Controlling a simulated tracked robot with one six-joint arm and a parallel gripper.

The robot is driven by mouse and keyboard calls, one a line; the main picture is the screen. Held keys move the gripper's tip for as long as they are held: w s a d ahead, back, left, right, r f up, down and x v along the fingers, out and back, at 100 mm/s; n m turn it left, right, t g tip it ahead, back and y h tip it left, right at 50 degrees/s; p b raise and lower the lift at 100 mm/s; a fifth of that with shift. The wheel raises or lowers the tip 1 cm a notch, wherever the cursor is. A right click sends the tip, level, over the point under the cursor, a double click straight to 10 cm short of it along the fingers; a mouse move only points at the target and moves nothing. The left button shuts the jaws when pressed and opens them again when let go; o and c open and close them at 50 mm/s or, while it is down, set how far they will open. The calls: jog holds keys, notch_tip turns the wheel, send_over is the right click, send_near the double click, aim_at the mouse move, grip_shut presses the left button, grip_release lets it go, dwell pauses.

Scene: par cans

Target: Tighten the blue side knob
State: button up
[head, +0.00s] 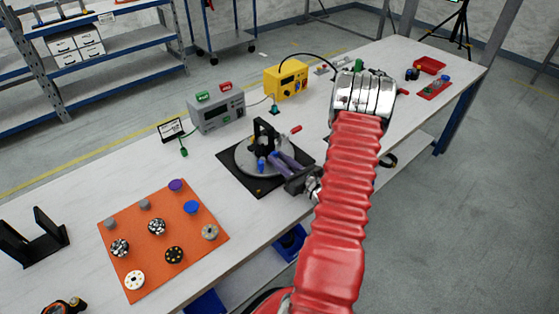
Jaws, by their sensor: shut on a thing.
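The par can (246,158) is a round grey body with a black upright bracket, on a black square mat (236,182) on the bench. The blue side knob (261,165) is a small blue piece at the near side of the can. My gripper (271,162) reaches in from the right, its fingers shut at the blue knob. The fingers partly cover the can's near right side, and the exact contact is too small to see. A red-tipped handle (295,129) sticks out to the right of the bracket.
An orange mat (203,243) with several knobs and discs lies at the left. A grey meter (216,112) and a yellow meter (286,80) stand behind the can. A black stand (38,238) is at the far left. My red-sleeved arm hides some bench.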

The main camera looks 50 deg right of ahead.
jog(key=shift+m, duration=1.1)
jog(key=o, duration=1.1)
jog(key=shift+s, duration=0.1)
jog(key=s, duration=0.4)
jog(key=s+a, duration=0.1)
jog(key=s, duration=0.8)
jog(key=shift+s+a, duration=0.2)
jog(key=shift+s, duration=0.1)
